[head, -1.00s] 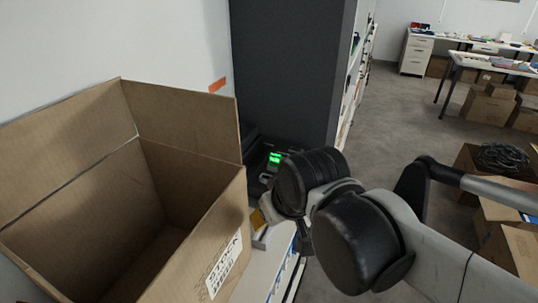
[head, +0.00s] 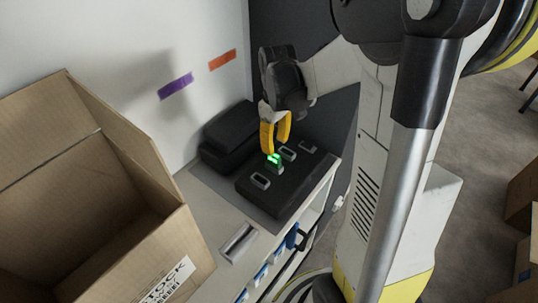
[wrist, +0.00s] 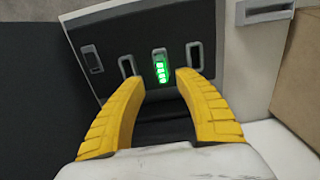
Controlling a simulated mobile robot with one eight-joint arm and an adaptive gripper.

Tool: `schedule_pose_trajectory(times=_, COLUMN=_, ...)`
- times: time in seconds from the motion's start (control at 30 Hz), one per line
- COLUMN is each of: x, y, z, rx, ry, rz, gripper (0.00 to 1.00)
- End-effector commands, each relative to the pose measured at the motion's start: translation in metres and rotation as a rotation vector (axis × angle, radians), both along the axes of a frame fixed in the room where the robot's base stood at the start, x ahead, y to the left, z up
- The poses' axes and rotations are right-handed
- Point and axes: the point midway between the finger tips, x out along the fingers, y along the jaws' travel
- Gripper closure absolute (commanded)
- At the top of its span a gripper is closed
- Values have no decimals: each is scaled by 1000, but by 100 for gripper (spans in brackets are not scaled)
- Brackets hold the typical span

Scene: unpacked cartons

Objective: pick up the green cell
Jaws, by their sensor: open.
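The green cell (head: 274,161) glows in a slot of a black charging block (head: 254,197) on the shelf top. In the wrist view the cell (wrist: 161,67) stands in the block (wrist: 120,45), with rectangular slots on both sides. My gripper (head: 273,153) has yellow fingers and points down above the block, close to the cell. In the wrist view the open fingers (wrist: 157,78) lie either side of the cell's line. I see nothing held between them. Whether the tips are level with the cell, I cannot tell.
A large open carton (head: 165,220) stands at the left. A black case (head: 229,133) lies behind the block against the white wall. A pale handle-like piece (head: 238,243) is on the shelf top (head: 213,207) in front. A dark panel rises behind my arm.

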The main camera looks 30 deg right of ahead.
Motion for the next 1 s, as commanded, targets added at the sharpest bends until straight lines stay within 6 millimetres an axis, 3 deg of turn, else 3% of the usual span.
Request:
schedule_pose_trajectory(times=0.5, x=0, y=5, z=-64, rx=-1, ry=-1, rz=-1, gripper=60)
schedule_pose_trajectory(times=0.8, x=0, y=5, z=-66, rx=-1, ry=-1, rz=-1, gripper=61)
schedule_pose_trajectory(times=0.93, x=-1, y=5, z=-66, rx=-1, ry=-1, rz=-1, gripper=100)
schedule_pose_trajectory(times=1.0, x=-1, y=5, z=-66, rx=-1, ry=-1, rz=-1, gripper=100)
